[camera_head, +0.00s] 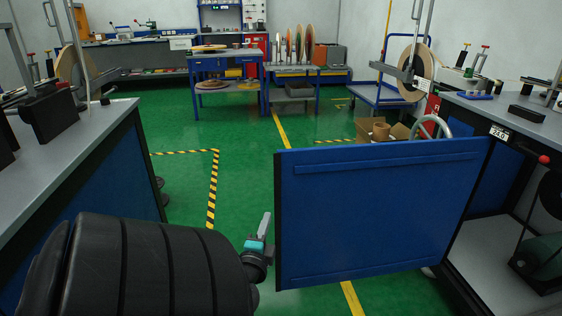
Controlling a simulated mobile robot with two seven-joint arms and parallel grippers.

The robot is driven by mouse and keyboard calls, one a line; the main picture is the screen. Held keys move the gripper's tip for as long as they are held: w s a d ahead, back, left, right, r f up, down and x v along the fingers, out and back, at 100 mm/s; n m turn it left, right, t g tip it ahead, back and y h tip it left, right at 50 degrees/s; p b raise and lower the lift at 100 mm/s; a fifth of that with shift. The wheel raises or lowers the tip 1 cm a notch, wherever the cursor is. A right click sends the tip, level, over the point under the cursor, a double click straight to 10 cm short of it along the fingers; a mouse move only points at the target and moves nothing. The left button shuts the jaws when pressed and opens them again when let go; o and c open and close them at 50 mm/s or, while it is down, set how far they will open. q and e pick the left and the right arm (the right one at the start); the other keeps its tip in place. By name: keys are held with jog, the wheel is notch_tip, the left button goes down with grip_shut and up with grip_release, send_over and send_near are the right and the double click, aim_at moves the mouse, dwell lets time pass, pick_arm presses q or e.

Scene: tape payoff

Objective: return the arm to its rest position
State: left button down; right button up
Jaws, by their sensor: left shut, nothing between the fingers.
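My left arm comes in from the lower left as a thick black ribbed link. At its end my left gripper (265,222) shows small, with a grey finger and a teal band, pointing up. It is shut and empty. It is just left of the near edge of a blue panel (375,205), which looks like a swung-open door of the right-hand bench; I cannot tell whether they touch. My right gripper is not in view.
A grey-topped bench (60,150) stands close on the left, another bench (520,112) on the right. A cardboard box (368,132) sits behind the blue panel. A blue table (226,68) and a blue cart (378,92) stand farther back. Green floor (245,150) between them is clear.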

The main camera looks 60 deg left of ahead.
pick_arm(q)
jog(key=shift+s, duration=0.6)
